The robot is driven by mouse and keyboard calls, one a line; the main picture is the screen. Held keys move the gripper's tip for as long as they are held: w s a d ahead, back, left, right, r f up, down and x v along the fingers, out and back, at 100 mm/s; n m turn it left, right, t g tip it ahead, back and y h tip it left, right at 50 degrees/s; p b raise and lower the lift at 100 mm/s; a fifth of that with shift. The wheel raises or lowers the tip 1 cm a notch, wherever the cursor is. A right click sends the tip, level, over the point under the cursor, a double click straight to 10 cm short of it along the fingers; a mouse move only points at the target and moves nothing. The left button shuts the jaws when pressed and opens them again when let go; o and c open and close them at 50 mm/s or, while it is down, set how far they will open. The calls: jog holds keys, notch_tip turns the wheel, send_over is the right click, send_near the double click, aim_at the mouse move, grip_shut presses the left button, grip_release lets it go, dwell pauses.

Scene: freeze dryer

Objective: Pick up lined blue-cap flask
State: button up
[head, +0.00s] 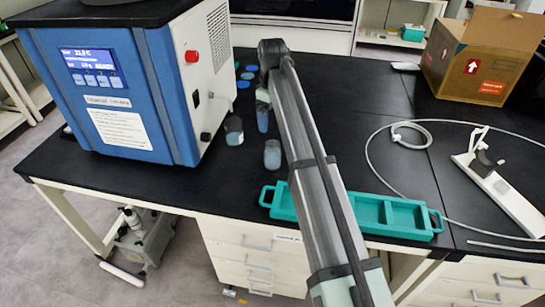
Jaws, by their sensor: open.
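My gripper (263,93) is small and partly hidden at the far end of my arm, pointing down over the black bench beside the blue machine. Directly below it in the picture is a bluish clear flask (262,119); I cannot tell whether they touch. A second clear flask (272,154) stands nearer, just left of my arm. A dark-topped flask (233,131) stands close to the machine. Several flat blue caps or blue-topped items, such as this blue cap (243,85), lie farther back. Lining marks are too small to make out, so I cannot tell which flask is the lined one.
The blue and white freeze dryer (118,98) stands at left. A teal tray (436,226) with handles lies at the front edge, partly behind my arm. A cable (368,150) loops at right near a white stand (505,200). A cardboard box (475,62) is at back right.

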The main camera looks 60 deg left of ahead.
aim_at(272, 150)
notch_tip(272, 150, down, 14)
jog(key=shift+d+r, duration=0.1)
dwell(0.7)
jog(key=shift+c, duration=0.3)
jog(key=c, duration=1.2)
jog(key=shift+o, duration=0.2)
jog(key=shift+r, duration=0.2)
